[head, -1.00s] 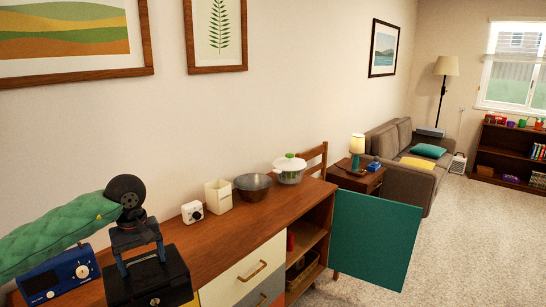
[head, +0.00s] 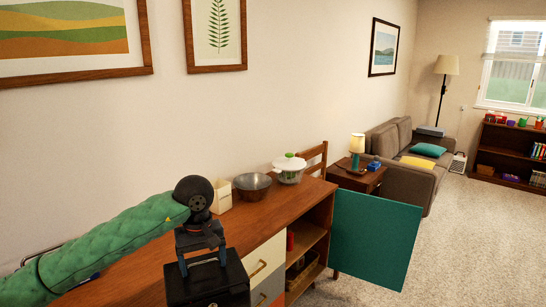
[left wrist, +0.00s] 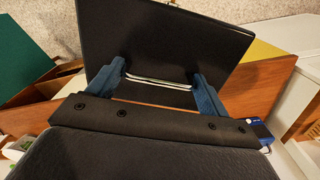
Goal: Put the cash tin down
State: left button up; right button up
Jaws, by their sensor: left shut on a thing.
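The cash tin (head: 207,286) is a black box at the bottom of the head view. In the left wrist view the tin (left wrist: 165,40) fills the upper middle, tilted in the picture. My left gripper (head: 203,264) is shut on the handle at the tin's top. In the left wrist view its two blue fingers (left wrist: 157,82) are at the ends of the pale handle. The tin is at the front edge of the wooden hutch (head: 136,284). Its underside is out of view, so I cannot tell whether it touches anything. My right gripper is not in view.
A blue radio (left wrist: 256,130) shows in the left wrist view. The hutch top before the bowl is clear.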

pick_arm(q)
jog(key=shift+m, duration=0.8)
jog(key=d, duration=0.3)
jog(key=s+d+r, duration=0.1)
jog(key=d, duration=0.5)
jog(key=shift+s+d+r, duration=0.15)
jog(key=shift+s+d, duration=0.1)
jog(key=shift+d, duration=0.1)
jog(key=s+d+f+m, duration=0.2)
jog(key=s+f+m, duration=0.1)
jog(key=f, duration=0.5)
jog(key=s+d+f+m, duration=0.2)
jog(key=d+f, duration=0.1)
jog(key=f, duration=0.5)
jog(key=w+a+f+n, duration=0.1)
jog(key=w+a+f, duration=0.1)
jog(key=a, duration=1.6)
jog(key=shift+f+n, duration=0.4)
jog(key=shift+f, duration=0.2)
